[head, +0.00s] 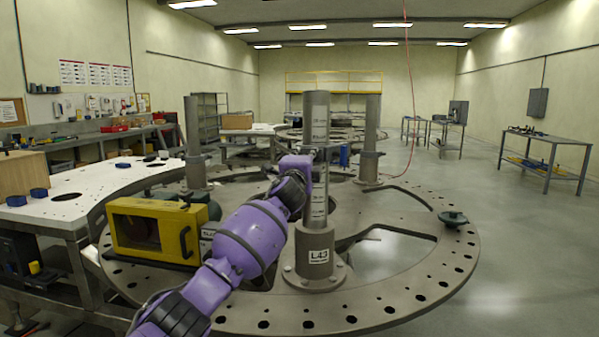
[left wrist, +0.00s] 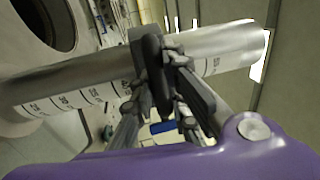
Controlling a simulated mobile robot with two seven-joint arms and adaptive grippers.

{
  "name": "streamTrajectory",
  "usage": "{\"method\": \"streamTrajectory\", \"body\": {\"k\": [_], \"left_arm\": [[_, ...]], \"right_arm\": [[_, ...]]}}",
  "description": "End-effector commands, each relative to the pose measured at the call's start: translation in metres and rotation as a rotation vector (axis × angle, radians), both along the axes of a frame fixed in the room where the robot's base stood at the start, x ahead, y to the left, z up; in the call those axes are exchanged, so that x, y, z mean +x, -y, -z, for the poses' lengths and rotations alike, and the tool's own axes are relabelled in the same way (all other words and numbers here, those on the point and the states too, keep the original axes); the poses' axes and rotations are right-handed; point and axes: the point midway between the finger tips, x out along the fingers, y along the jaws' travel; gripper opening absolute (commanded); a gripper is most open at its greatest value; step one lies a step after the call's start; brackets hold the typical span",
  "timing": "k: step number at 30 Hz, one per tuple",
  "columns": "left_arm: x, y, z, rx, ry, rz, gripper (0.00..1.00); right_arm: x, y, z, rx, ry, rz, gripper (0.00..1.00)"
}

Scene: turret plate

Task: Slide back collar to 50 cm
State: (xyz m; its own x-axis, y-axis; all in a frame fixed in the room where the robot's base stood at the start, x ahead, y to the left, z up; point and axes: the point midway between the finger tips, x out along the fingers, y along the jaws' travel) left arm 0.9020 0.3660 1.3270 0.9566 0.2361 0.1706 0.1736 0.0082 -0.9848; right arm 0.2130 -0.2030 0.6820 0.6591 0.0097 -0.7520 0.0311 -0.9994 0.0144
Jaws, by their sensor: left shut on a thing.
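A grey upright post (head: 317,110) with a printed scale stands in a base socket labelled L43 on the round turret plate (head: 420,300). A dark collar (left wrist: 140,60) rings this post in the left wrist view, where the post (left wrist: 90,85) lies across the picture. My left gripper (left wrist: 172,75) is shut on the collar's projecting part, beside the post. In the head view the gripper (head: 308,160) is at the post's left, partly hidden by my purple arm. The scale reading at the collar is illegible.
A yellow box (head: 150,230) with a dark window sits on the plate's left side, close to my left arm. A white curved table (head: 90,178) is farther left.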

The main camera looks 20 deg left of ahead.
Motion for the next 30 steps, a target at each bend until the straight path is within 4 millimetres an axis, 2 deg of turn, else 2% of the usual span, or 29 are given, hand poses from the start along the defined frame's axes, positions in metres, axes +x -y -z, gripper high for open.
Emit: {"method": "streamTrajectory", "body": {"k": [1, 3, 16, 17, 21, 30], "left_arm": [[0.0021, -0.0006, -0.0108, -0.001, 0.011, 0.0, 0.0], [0.0049, -0.0004, -0.0136, -0.001, 0.012, 0.0, 0.0], [0.0077, -0.0005, -0.0146, -0.002, 0.01, 0.0, 0.0], [0.0077, -0.0005, -0.0145, -0.002, 0.01, 0.0, 0.15], [0.0078, -0.0004, -0.0136, -0.001, 0.008, 0.0, 0.33], [0.0081, 0.0, -0.0095, 0.0, 0.003, 0.0, 0.33]], "right_arm": [[0.0011, 0.0006, -0.001, -0.001, 0.003, 0.002, 0.4], [0.0016, 0.0011, -0.0011, 0.0, 0.004, 0.006, 0.4], [0.0065, -0.0006, -0.0038, 0.005, 0.015, 0.014, 0.4], [0.0065, -0.0006, -0.0038, 0.004, 0.014, 0.014, 0.4], [0.006, -0.0007, -0.0036, 0.004, 0.013, 0.01, 0.4], [0.0022, 0.0004, -0.0011, -0.001, 0.005, 0.001, 0.4]]}}
